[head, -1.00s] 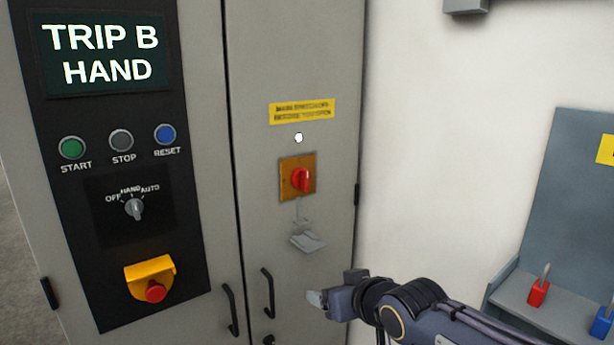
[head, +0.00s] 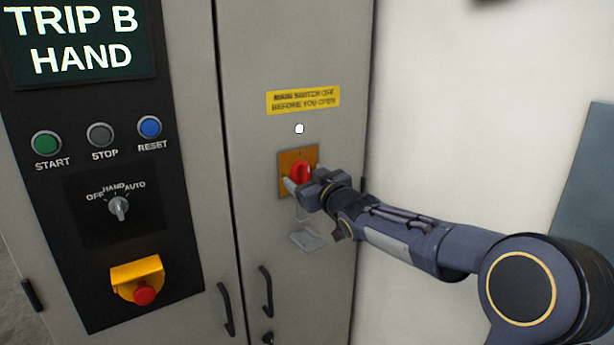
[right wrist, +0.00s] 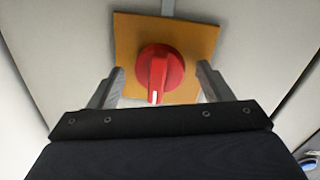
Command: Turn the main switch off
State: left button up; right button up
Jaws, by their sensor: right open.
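The main switch (head: 302,172) is a red rotary knob on a yellow-orange square plate (head: 285,158) on the grey cabinet door. In the right wrist view the red knob (right wrist: 160,72) shows its grip bar upright in the picture, with a white mark at the bar's lower end. My right gripper (head: 298,186) is open at the switch, coming from the right and below. In the right wrist view its two fingers (right wrist: 160,88) stand apart on either side of the knob, with gaps to it. My left gripper is in no view.
A yellow label (head: 303,99) and a small white light (head: 299,128) are above the switch. A grey hanging tag or flap (head: 308,240) is below it. To the left is a black panel with buttons, a selector (head: 118,208) and a red emergency stop (head: 144,292). Door handles (head: 266,291) stick out below.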

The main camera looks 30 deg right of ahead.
jog(key=shift+w, duration=0.2)
jog(key=c, duration=1)
jog(key=shift+f+n+b, duration=0.25)
jog(key=shift+n+b, duration=0.75)
jog(key=shift+b, duration=0.15)
jog(key=n+b, duration=0.2)
jog(key=n, duration=0.1)
jog(key=shift+d+n+t+b, duration=0.1)
jog(key=shift+n+t+b, duration=0.2)
jog(key=n+b, duration=0.1)
jog(key=n, duration=0.2)
jog(key=n+y+b, duration=0.1)
jog(key=n, duration=0.2)
jog(key=shift+d+n+t, duration=0.1)
jog(key=shift+n+t, duration=0.2)
jog(key=shift+n, duration=0.1)
jog(key=n+y+b, duration=0.1)
jog(key=n, duration=0.5)
jog(key=shift+r+n, duration=0.15)
jog(key=shift+n, duration=0.25)
